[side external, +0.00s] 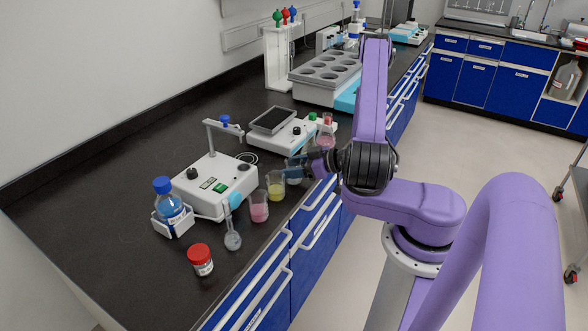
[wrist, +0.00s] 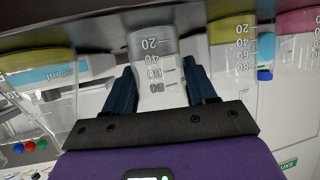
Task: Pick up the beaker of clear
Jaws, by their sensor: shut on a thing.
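The beaker of clear (wrist: 155,55) stands between my gripper's two fingers in the wrist view, its scale marks facing the camera. In that view its base is toward the top of the picture. My gripper (wrist: 160,82) is shut on the beaker, one dark finger on each side. In the side external view, my gripper (side external: 302,165) is at the front edge of the black bench, and the beaker (side external: 293,175) is partly hidden by the fingers. I cannot tell whether the beaker's base touches the bench.
A yellow beaker (side external: 276,187) and a pink beaker (side external: 259,208) stand close by, toward the camera. Another pink beaker (side external: 326,140) is on the far side. A round flask (side external: 232,240), a red-capped jar (side external: 201,261) and a hotplate device (side external: 216,186) stand on the bench (side external: 100,235).

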